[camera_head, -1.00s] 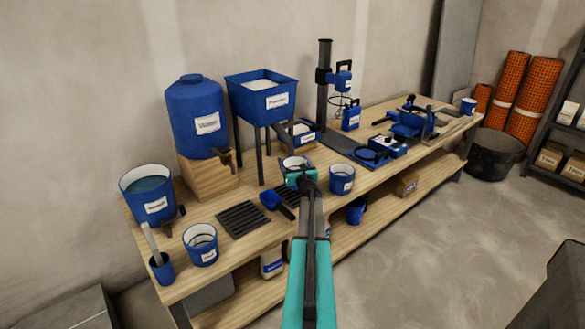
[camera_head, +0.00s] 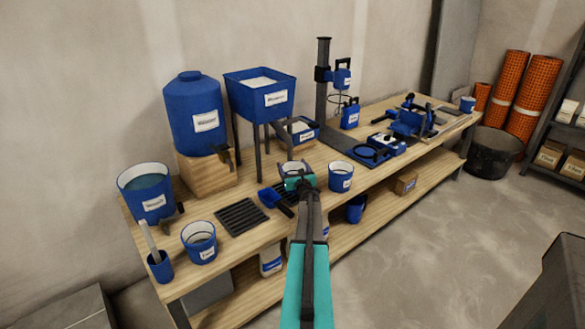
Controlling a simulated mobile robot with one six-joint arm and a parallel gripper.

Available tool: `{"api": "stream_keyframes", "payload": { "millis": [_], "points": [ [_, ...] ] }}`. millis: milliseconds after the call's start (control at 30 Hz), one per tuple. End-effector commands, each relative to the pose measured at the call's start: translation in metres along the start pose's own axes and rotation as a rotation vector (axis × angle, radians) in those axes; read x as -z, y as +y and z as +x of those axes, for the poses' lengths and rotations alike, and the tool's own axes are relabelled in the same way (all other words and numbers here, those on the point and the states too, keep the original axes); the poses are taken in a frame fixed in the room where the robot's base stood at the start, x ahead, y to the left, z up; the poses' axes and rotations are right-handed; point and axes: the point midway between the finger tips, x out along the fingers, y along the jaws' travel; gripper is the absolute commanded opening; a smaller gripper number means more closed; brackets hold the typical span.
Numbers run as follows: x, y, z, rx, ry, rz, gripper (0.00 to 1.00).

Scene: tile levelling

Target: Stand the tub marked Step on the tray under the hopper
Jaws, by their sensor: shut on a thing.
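My gripper (camera_head: 298,182) is shut on a blue tub (camera_head: 293,167) with a pale rim, in the middle of the head view. The gripper and arm cover much of this tub, and no readable label shows on it. The blue hopper (camera_head: 260,101) with pale powder stands on dark legs behind and to the left of the held tub. I cannot make out a tray beneath it. Another labelled blue tub (camera_head: 341,177) stands just right of the gripper, and one more (camera_head: 199,242) at the front left. Their labels are too small to read surely.
A blue scoop (camera_head: 276,201) and a dark grate (camera_head: 241,217) lie left of the gripper on the wooden bench (camera_head: 222,257). A blue tank (camera_head: 194,113) on a wooden block and a water bucket (camera_head: 147,190) stand left. A mixer stand (camera_head: 323,85) rises behind right.

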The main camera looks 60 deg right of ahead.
Motion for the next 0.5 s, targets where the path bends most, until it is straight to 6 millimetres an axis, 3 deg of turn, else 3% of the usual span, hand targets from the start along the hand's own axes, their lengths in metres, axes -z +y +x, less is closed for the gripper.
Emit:
{"api": "stream_keyframes", "payload": {
  "millis": [167, 200, 267, 500],
  "points": [
    [0.003, -0.0007, -0.0001, 0.0, -0.001, 0.0, 0.3],
    [0.0025, -0.0009, -0.0002, 0.001, 0.0, 0.0, 0.87],
    [0.0024, -0.0011, -0.0002, 0.001, 0.0, 0.0, 0.97],
    [0.0024, -0.0016, -0.0004, 0.002, 0.0, 0.0, 0.99]
  ]
}}
